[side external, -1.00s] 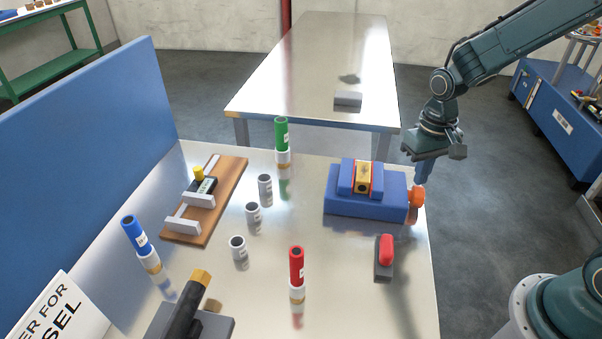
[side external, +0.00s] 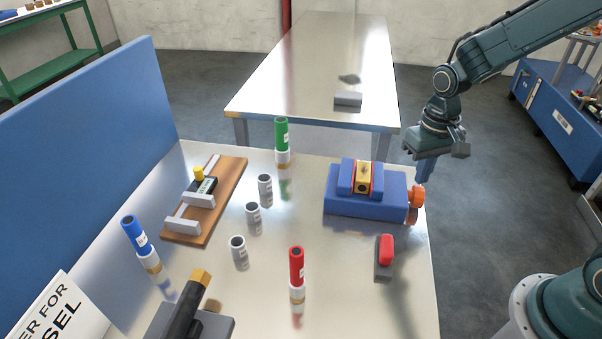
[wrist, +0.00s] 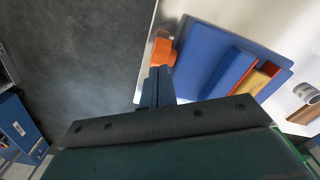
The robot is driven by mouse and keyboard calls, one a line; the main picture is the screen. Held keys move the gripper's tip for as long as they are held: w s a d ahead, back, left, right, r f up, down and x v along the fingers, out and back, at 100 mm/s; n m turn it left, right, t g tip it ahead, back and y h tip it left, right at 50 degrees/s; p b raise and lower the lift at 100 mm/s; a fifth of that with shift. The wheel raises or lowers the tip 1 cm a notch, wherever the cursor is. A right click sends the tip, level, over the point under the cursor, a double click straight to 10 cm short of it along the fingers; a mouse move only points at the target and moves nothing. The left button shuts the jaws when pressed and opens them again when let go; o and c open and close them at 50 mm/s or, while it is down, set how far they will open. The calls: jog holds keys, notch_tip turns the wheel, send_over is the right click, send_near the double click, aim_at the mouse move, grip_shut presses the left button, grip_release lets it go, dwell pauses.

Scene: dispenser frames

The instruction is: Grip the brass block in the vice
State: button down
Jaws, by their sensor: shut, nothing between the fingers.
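The blue vice (side external: 350,205) stands at the right side of the steel table. The brass block (side external: 363,180) sits between its red-lined jaws; whether the jaws press on it I cannot tell. The orange handle (side external: 416,197) is on the vice's right end. My gripper (side external: 424,180) points down just behind and right of the handle, with its fingers shut and empty. In the wrist view the shut fingers (wrist: 157,80) reach close to the orange handle (wrist: 163,50); contact is unclear. The vice body (wrist: 205,55) and brass block (wrist: 255,84) also show there.
A red-topped switch (side external: 386,252) lies in front of the vice. Red (side external: 297,268), green (side external: 281,135) and blue (side external: 134,236) tubes and several grey cylinders (side external: 265,187) stand to the left, near a wooden board (side external: 225,190). A blue panel (side external: 80,140) borders the left.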

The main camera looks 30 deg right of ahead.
jog(key=shift+s+a, duration=0.5)
jog(key=shift+f, duration=0.8)
dwell(0.7)
jog(key=shift+w+d+r, duration=0.1)
jog(key=shift+w+d, duration=0.1)
jog(key=shift+w, duration=0.05)
dwell(0.5)
jog(key=shift+w+d+f, duration=0.2)
jog(key=shift+w+d, duration=0.05)
jog(key=shift+d, duration=0.05)
dwell(1.3)
jog(key=shift+w+d+r, duration=0.15)
jog(key=shift+w+d, duration=0.25)
jog(key=shift+w, duration=0.05)
dwell(1.0)
jog(key=shift+r, duration=0.25)
jog(key=shift+r, duration=0.55)
jog(key=shift+s+a, duration=0.1)
dwell(0.4)
